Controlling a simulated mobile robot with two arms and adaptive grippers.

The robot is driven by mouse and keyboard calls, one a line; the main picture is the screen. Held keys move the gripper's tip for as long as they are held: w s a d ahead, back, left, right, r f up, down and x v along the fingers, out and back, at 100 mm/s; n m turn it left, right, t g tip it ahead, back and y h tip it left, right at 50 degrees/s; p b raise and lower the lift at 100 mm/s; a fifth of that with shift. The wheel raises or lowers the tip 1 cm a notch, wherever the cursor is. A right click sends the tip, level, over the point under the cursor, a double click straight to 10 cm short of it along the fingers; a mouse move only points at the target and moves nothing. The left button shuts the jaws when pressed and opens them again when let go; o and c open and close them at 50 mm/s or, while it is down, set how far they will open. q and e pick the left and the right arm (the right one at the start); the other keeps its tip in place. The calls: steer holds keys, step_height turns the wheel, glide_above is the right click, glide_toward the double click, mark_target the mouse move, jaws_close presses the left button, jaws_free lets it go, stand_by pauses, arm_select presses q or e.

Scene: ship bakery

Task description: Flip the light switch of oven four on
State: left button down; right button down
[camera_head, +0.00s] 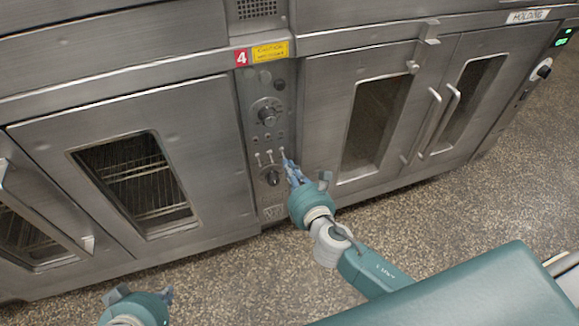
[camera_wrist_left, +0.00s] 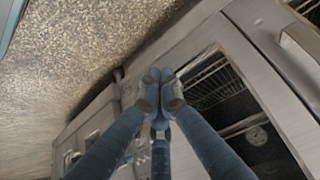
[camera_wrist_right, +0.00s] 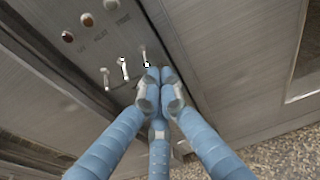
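Oven four's control panel (camera_head: 266,125) stands below the red "4" sign (camera_head: 242,57). Three small toggle switches sit in a row on it: left (camera_wrist_right: 105,80), middle (camera_wrist_right: 123,70) and right (camera_wrist_right: 145,56). I cannot tell which is the light switch; their lettering is unreadable. My right gripper (camera_head: 286,162) has its fingers together and empty, at the right toggle; in the right wrist view its fingertips (camera_wrist_right: 160,80) are beside that toggle's tip, contact unclear. My left gripper (camera_wrist_left: 160,78) is shut and empty, low at the bottom of the head view, away from the panel.
A dark knob (camera_head: 272,177) lies just below the toggles and a larger dial (camera_head: 267,111) above. Indicator lamps (camera_wrist_right: 87,20) sit above the toggles. Oven doors with windows flank the panel, the left door (camera_head: 60,125) and right door (camera_head: 335,120). Speckled floor (camera_head: 450,215) is clear in front.

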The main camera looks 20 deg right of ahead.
arm_select(q)
steer(key=s+a+f+g+p, duration=0.1)
steer(key=s+a+g, duration=0.1)
steer(key=s, duration=0.4)
steer(key=shift+s+f+g+y, duration=0.35)
steer(key=shift+s+g+y, duration=0.05)
steer(key=shift+g, duration=0.1)
arm_select(e)
steer(key=shift+r, duration=0.15)
stand_by(0.3)
arm_select(q)
steer(key=shift+r+p, duration=0.85)
steer(key=shift+p, duration=0.2)
arm_select(e)
steer(key=shift+s+r, duration=0.1)
steer(key=shift+r, duration=0.1)
arm_select(q)
steer(key=s+p+x, duration=0.2)
steer(key=p+x, duration=0.1)
steer(key=x, duration=0.7)
steer(key=shift+d+f+g, duration=0.15)
steer(key=shift+f+g, duration=0.15)
steer(key=shift+f, duration=0.2)
arm_select(e)
steer(key=r+v, duration=0.1)
steer(key=v, duration=1.1)
arm_select(q)
steer(key=shift+w, duration=0.1)
arm_select(e)
steer(key=shift+s, duration=0.1)
